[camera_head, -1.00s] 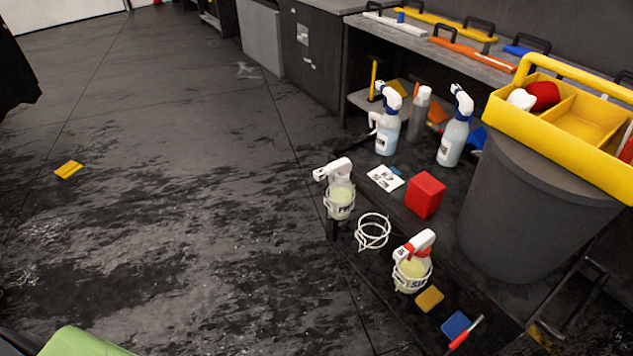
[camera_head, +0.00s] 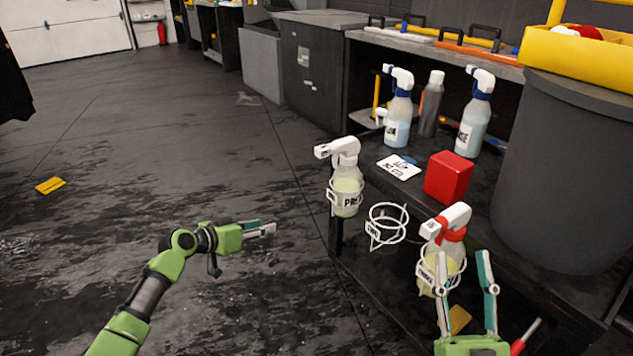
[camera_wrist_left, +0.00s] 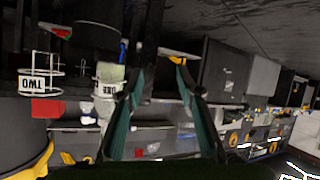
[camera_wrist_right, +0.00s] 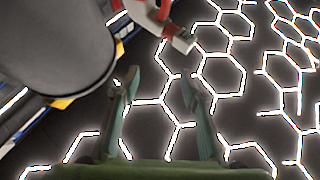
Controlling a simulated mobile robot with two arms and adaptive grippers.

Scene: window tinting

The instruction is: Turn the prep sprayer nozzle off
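The prep sprayer (camera_head: 346,190), with pale yellow liquid, a "PRE" label and a white head, stands upright in a wire ring at the bench's left edge. Its white nozzle (camera_head: 322,152) points left; its setting is too small to read. My left gripper (camera_head: 262,229) is open and empty, left of and lower in the picture than the sprayer. A pale bottle (camera_wrist_left: 110,78), probably this sprayer, shows partly behind a finger in the left wrist view. My right gripper (camera_head: 464,268) is open, in front of a red-collared sprayer (camera_head: 447,240); that sprayer's head shows at the top of the right wrist view (camera_wrist_right: 165,20).
An empty wire ring (camera_head: 386,224) hangs between the two sprayers. A red box (camera_head: 448,177), a white card (camera_head: 398,167) and two blue-collared spray bottles (camera_head: 398,120) (camera_head: 473,125) stand behind. A grey bin (camera_head: 560,180) is at right. The floor at left is open.

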